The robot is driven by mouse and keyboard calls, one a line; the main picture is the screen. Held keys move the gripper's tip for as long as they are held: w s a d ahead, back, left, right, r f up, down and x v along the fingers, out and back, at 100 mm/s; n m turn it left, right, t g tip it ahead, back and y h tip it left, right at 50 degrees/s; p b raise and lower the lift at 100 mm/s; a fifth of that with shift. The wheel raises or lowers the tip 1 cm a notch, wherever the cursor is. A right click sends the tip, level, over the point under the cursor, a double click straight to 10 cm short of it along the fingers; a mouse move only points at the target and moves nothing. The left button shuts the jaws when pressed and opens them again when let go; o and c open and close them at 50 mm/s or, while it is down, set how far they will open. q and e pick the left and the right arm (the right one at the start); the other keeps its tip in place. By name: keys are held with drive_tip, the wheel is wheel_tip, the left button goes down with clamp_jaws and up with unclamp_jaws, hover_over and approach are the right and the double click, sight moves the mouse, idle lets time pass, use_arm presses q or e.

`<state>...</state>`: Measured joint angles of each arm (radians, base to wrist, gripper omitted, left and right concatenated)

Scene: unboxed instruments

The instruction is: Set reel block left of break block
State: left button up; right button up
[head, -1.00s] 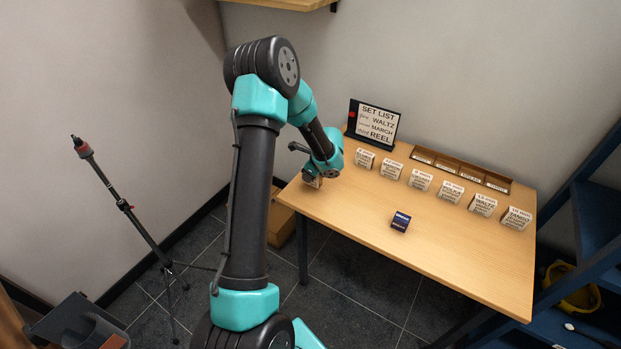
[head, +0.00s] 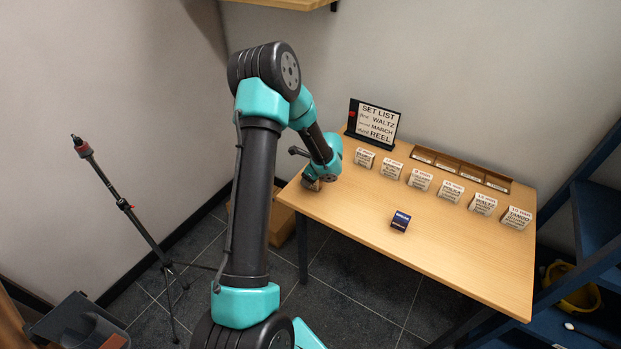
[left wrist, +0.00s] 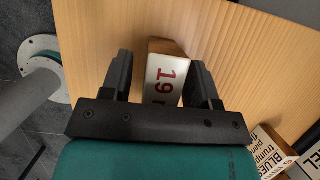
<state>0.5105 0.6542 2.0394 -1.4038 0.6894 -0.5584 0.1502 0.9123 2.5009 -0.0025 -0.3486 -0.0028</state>
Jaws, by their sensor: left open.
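My left gripper (head: 314,178) is at the left end of the table, low over a white-faced block (head: 311,184). In the left wrist view this block (left wrist: 163,75) stands between the open fingers of the gripper (left wrist: 160,68). A dark blue block (head: 400,222) lies alone mid-table. Its print is too small to read, so I cannot confirm that it is the break block. My right gripper is not in view.
Several white labelled cards or blocks (head: 420,180) stand in a row towards the back. Behind them are a set list sign (head: 374,123) reading waltz, march, reel and a wooden slotted tray (head: 460,170). The table (head: 450,252) is clear around the blue block.

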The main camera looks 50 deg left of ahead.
use_arm(q)
drive_tip(key=shift+r, duration=0.15)
drive_tip(key=v, duration=1.2)
